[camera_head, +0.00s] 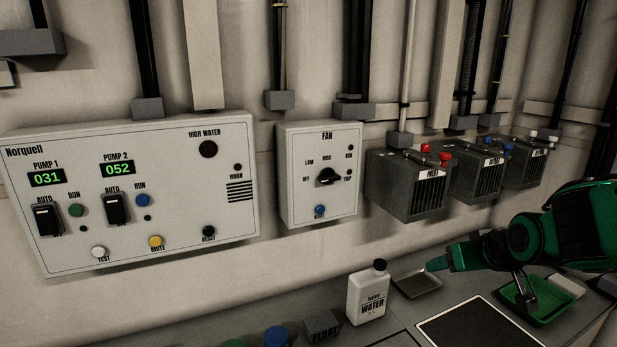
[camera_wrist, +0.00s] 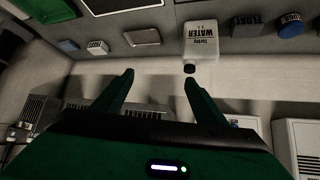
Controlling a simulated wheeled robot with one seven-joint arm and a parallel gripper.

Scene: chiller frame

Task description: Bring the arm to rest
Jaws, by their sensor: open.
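My gripper (camera_wrist: 158,79) is open, and its two green fingers stand apart with nothing between them in the wrist view. In the head view my gripper (camera_head: 480,274) is at the right, above the grey counter and in front of the wall, below the heater boxes. My green arm reaches in from the right edge. The fingers touch nothing that I can make out. The rest of the arm is outside the picture.
A white water bottle (camera_head: 367,294) stands left of my gripper, near a shallow metal tray (camera_head: 418,282). A green tray (camera_head: 535,303) lies below the arm. Grey heater boxes (camera_head: 408,187), a fan box (camera_head: 318,175) and a pump panel (camera_head: 130,190) are on the wall.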

